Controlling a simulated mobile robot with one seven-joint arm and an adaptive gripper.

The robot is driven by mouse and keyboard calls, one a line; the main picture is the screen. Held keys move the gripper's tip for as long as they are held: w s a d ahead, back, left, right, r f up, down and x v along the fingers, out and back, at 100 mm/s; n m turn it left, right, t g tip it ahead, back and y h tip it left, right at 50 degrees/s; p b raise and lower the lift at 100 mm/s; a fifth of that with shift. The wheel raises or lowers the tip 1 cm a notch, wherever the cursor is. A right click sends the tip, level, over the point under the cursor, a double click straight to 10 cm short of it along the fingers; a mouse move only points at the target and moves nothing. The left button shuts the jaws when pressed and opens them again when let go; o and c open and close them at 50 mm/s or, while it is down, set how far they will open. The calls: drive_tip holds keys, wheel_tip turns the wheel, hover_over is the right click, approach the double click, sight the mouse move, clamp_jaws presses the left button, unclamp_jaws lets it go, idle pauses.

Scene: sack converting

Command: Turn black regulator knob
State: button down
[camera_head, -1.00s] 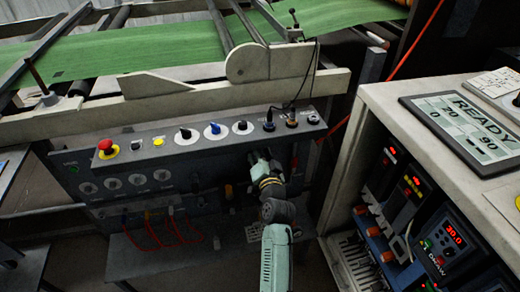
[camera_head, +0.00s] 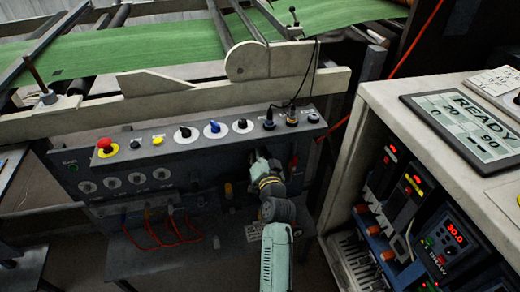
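A dark grey control panel (camera_head: 220,143) stands below the green web. Its sloped top carries a black knob (camera_head: 184,133) on a white dial, a blue knob (camera_head: 213,127) on a white dial, and a second black knob (camera_head: 242,124) on a white dial. Farther right are small black fittings (camera_head: 269,123); I cannot tell which black part is the regulator knob. My gripper (camera_head: 258,155) is in front of the panel's face, below the right-hand dial and the fittings. It looks apart from the knobs on top. Its fingers are small and dark here, so their opening is unclear.
A red emergency button (camera_head: 105,146) is at the panel's left end. Orange-red cables (camera_head: 165,236) hang below the panel's face. A pale cabinet (camera_head: 375,110) with lit modules and a READY display (camera_head: 470,122) stands close on the right of my arm.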

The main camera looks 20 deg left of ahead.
drive_tip(key=shift+f+n+y+b, duration=0.15)
drive_tip(key=shift+n+y+b, duration=0.15)
drive_tip(key=shift+n+b, duration=3.6)
drive_tip(key=shift+m+b, duration=0.3)
drive_tip(key=shift+b, duration=0.1)
drive_tip(key=c, duration=1.3)
unclamp_jaws()
drive_tip(key=shift+d, duration=0.1)
drive_tip(key=v, duration=1.2)
drive_tip(key=shift+s, duration=0.1)
